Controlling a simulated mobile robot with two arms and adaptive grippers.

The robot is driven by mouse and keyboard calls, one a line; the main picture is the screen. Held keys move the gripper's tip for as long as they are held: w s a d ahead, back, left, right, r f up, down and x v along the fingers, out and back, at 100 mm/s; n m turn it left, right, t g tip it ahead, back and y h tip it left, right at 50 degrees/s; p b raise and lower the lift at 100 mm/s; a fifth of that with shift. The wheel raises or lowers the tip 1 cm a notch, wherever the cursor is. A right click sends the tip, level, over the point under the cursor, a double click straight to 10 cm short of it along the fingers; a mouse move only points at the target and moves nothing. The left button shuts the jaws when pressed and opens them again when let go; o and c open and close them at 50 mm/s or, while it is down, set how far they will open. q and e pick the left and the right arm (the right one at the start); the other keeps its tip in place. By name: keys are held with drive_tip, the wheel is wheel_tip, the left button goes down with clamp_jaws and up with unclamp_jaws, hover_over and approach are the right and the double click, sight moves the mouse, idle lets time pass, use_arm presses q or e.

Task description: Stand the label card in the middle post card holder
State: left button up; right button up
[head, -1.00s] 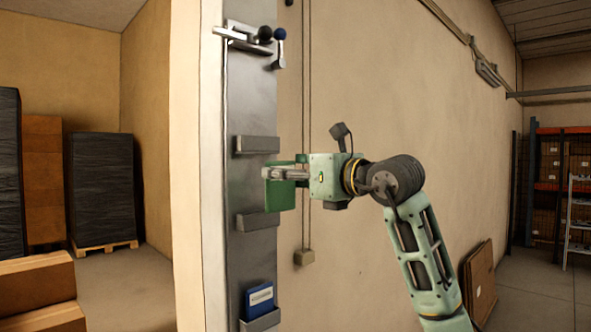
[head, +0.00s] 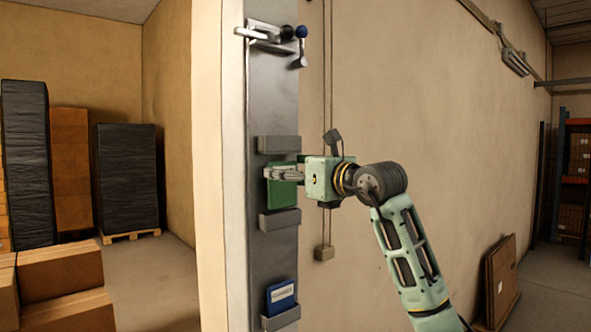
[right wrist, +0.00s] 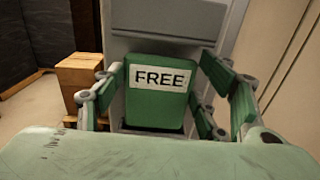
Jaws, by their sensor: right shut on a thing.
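The green label card (head: 283,195) is upright in front of the grey metal post, directly above the middle card holder (head: 279,220). Its lower edge is at or just over the holder's lip; I cannot tell whether it is inside. The right wrist view shows the card (right wrist: 157,108) with a white "FREE" label facing me. My right gripper (head: 284,174) is shut on the card's upper part, its fingers coming from the right; the fingers also flank the card in the wrist view. My left gripper is not in view.
The post (head: 270,100) carries an upper empty holder (head: 279,144) and a lower holder (head: 282,319) with a blue card (head: 281,296). Cardboard boxes (head: 60,275) stand on the left.

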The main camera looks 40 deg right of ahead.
drive_tip(key=shift+w+f+b, duration=0.25)
drive_tip(key=shift+f+b, duration=0.2)
drive_tip(key=shift+f, duration=0.2)
drive_tip(key=shift+w+f+b, duration=0.25)
drive_tip(key=shift+f+b, duration=0.15)
drive_tip(key=shift+f, duration=0.2)
drive_tip(key=shift+a, duration=0.1)
drive_tip(key=o, duration=1.2)
drive_tip(key=shift+o, duration=0.2)
drive_tip(key=shift+s, duration=0.1)
drive_tip(key=s+d, duration=0.1)
drive_tip(key=s, duration=1)
drive_tip(key=shift+s, duration=0.4)
